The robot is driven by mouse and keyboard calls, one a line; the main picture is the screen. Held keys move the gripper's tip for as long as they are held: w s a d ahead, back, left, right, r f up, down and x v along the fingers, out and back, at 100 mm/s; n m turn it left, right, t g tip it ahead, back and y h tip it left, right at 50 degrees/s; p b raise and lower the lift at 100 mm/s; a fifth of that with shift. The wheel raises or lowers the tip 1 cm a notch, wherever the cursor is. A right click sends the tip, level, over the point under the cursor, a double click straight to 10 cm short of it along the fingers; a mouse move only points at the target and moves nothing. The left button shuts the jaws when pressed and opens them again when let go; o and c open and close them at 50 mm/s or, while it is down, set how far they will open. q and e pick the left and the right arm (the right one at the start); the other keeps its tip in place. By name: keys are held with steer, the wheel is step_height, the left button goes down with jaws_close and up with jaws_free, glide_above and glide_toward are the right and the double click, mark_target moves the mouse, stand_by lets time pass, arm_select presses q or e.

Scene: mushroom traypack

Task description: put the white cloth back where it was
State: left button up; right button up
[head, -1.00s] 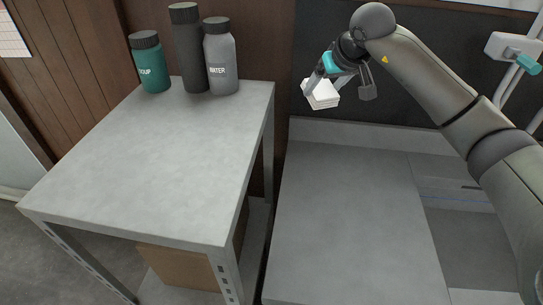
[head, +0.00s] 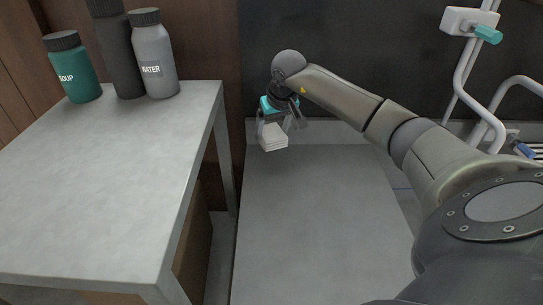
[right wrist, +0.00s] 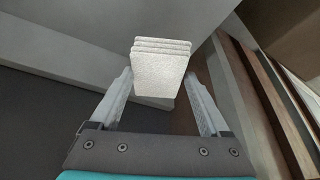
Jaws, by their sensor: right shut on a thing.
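The white cloth (head: 273,138) is a small folded stack in the grip of my right gripper (head: 278,126). The gripper points downward near the back left of the grey counter (head: 320,220). In the right wrist view the cloth (right wrist: 160,72) sits between the fingertips of the gripper (right wrist: 162,80), its folded layers showing at one end. The cloth appears close over the counter's back part; whether it touches the surface I cannot tell. My left gripper is in neither view.
A grey table (head: 95,190) stands to the left, with a green soup flask (head: 73,70), a dark bottle (head: 120,50) and a grey water bottle (head: 153,60) at its back. White pipes with a tap (head: 470,60) rise at the right. The counter's middle is clear.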

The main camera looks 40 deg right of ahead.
step_height(320, 180, down, 8)
steer(key=shift+r+b, duration=0.2)
steer(key=shift+b, duration=0.25)
steer(key=o, duration=1)
steer(key=shift+f, duration=0.1)
steer(key=shift+r, duration=0.25)
steer(key=p+v, duration=0.2)
steer(key=v, duration=0.9)
steer(key=shift+s+r, duration=0.15)
steer(key=shift+r, duration=0.2)
steer(key=shift+r, duration=0.1)
